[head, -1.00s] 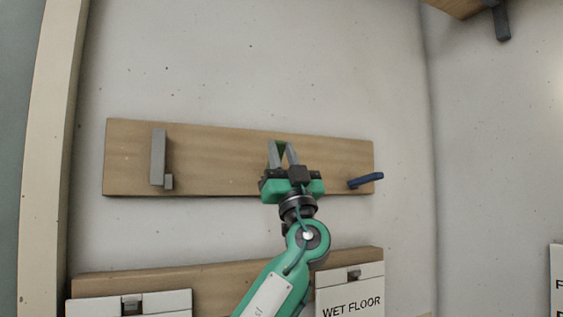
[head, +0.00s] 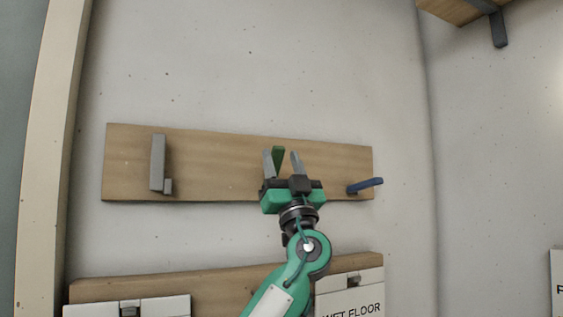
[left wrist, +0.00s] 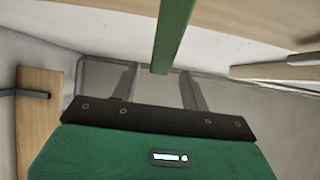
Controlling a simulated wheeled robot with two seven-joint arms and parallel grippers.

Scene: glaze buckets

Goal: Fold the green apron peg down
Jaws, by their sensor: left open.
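The green peg (head: 278,157) is on the wooden wall board (head: 220,160), near the board's middle. In the head view its upper part points upward, and its lower part is hidden by my left gripper. My left gripper (head: 283,162) is open in front of the board, its grey fingers apart, with the peg showing between them. In the left wrist view the green peg (left wrist: 172,35) is a long bar coming from the top edge, its end showing between the fingertips (left wrist: 158,80). I cannot tell whether a finger touches it. My right gripper is not in view.
On the same board a grey peg (head: 158,163) stands upright at left, and a blue peg (head: 365,186) sticks out at right. Below, a lower board (head: 225,285) carries white signs, one reading "WET FLOOR" (head: 350,303). The wall above is clear.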

